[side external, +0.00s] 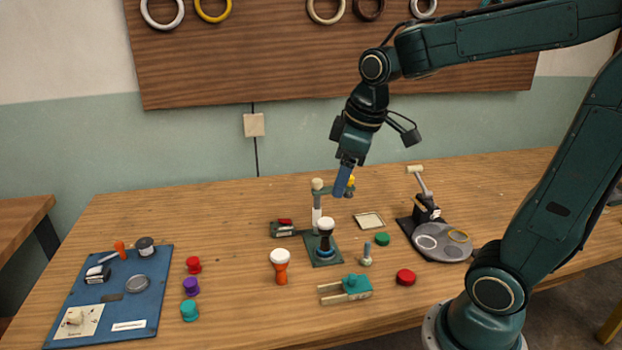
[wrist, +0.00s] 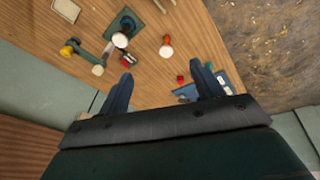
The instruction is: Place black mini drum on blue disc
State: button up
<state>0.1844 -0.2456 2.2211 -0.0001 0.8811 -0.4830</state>
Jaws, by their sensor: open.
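The black mini drum (side external: 326,236) has a white head and a narrow black body. It stands upright and appears to rest on the blue disc (side external: 325,255), which lies on a dark green base plate (side external: 332,262).
An orange drum with a white head (side external: 281,264) stands to the left. A teal clamp (side external: 346,289), a red knob (side external: 405,277) and a blue board (side external: 120,300) lie around. Bare table shows at back left.

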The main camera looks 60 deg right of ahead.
jog(key=s+a+r+m+t, duration=0.1)
jog(key=s+a, duration=0.4)
jog(key=s, duration=0.6)
jog(key=shift+a+m+t+y, duration=0.25)
jog(key=shift+m+t, duration=0.45)
jog(key=shift+m, duration=0.5)
jog(key=shift+c, duration=0.3)
